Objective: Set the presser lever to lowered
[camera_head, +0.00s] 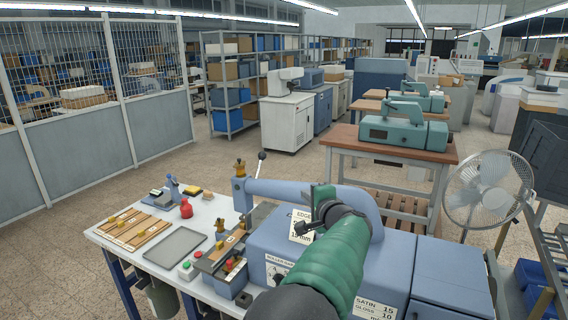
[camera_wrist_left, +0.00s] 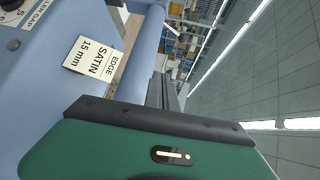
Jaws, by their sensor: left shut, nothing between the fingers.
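The blue stamping machine (camera_head: 270,225) stands on a white-topped bench. A thin lever with a dark ball knob (camera_head: 262,155), which looks to be the presser lever, slants upward beside the machine's front head. My left gripper (camera_head: 307,229) is shut and empty, in front of the machine's blue arm and to the right of and below the lever knob, apart from it. In the left wrist view its dark fingers (camera_wrist_left: 167,92) show beyond the green housing, near the machine body with its "EDGE SATIN 15 mm" card (camera_wrist_left: 94,57). My right gripper is not in view.
A fan (camera_head: 487,190) stands at the right. Green machines (camera_head: 400,135) sit on a table behind.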

